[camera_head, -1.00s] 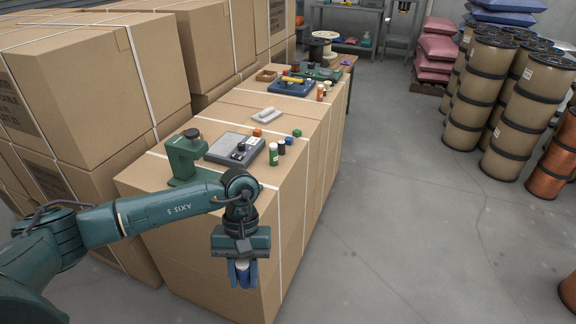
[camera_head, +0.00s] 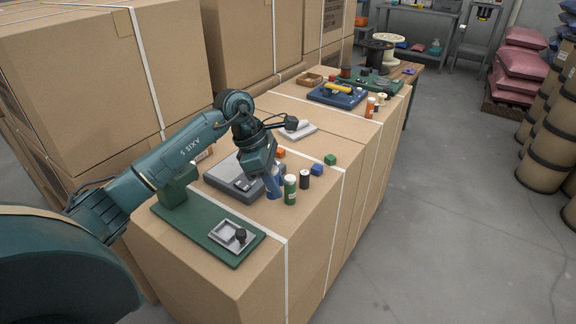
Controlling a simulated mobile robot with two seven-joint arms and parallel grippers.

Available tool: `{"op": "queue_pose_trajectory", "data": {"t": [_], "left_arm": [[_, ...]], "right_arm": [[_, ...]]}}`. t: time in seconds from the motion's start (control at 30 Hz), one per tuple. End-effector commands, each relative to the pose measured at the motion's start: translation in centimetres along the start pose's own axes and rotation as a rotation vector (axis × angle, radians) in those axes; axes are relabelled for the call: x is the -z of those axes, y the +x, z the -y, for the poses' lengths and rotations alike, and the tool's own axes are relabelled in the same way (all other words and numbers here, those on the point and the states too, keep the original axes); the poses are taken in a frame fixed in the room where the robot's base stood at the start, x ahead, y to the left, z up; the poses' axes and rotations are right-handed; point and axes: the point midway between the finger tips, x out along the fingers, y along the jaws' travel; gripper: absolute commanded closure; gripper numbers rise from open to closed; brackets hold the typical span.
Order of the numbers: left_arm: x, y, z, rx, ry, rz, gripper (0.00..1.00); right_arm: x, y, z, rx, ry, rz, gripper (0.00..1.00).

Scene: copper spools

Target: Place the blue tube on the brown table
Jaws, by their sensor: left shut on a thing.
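My left gripper (camera_head: 264,172) is low over the near part of the cardboard-box top (camera_head: 205,273). It is shut on the blue tube (camera_head: 274,187), which is upright, with its upper part partly hidden by the fingers. The tube is just left of a green tube with a white cap (camera_head: 290,191); I cannot tell whether its base touches the surface. A brown wooden table (camera_head: 411,77) shows at the far end, mostly hidden behind the boxes and the things on top. My right gripper is not in view.
A grey device (camera_head: 228,180) is left of the gripper. A dark tube (camera_head: 304,179), a blue cube (camera_head: 317,170) and a green cube (camera_head: 330,160) are to the right. A green plate (camera_head: 190,232) lies in front. A blue tray (camera_head: 336,97) is farther back.

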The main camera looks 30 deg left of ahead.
Motion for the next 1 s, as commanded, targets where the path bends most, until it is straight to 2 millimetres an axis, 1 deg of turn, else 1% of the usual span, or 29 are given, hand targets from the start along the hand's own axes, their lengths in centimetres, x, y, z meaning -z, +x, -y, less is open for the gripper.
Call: {"op": "queue_pose_trajectory", "data": {"t": [0.03,0.1,0.37,0.53,0.6,0.8,0.93,0.97,1.0], "left_arm": [[0.4,1.1,0.1,0.006,-0.002,0.001,0.97],[0.8,2.1,0.1,0.003,-0.001,0.001,0.97],[1.7,4.2,0.0,0.003,0.002,0.001,0.97],[2.6,6.4,0.1,0.004,0.001,0.002,0.97],[2.8,6.8,0.0,0.001,0.003,0.001,0.97],[2.8,6.8,0.0,0.000,0.004,0.001,0.97],[2.9,7.2,0.0,0.000,0.005,0.001,0.97],[2.9,7.0,0.0,0.001,0.004,0.001,0.71],[2.8,7.0,0.0,0.001,0.004,0.001,0.68]], "right_arm": [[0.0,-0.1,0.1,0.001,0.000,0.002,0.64],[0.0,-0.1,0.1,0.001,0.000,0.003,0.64],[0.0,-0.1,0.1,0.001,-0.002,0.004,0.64],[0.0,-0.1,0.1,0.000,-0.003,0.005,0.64],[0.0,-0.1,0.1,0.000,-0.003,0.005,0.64],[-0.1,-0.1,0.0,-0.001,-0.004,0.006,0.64],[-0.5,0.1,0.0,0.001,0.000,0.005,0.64],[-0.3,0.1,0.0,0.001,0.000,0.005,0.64],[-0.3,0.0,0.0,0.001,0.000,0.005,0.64]]}}
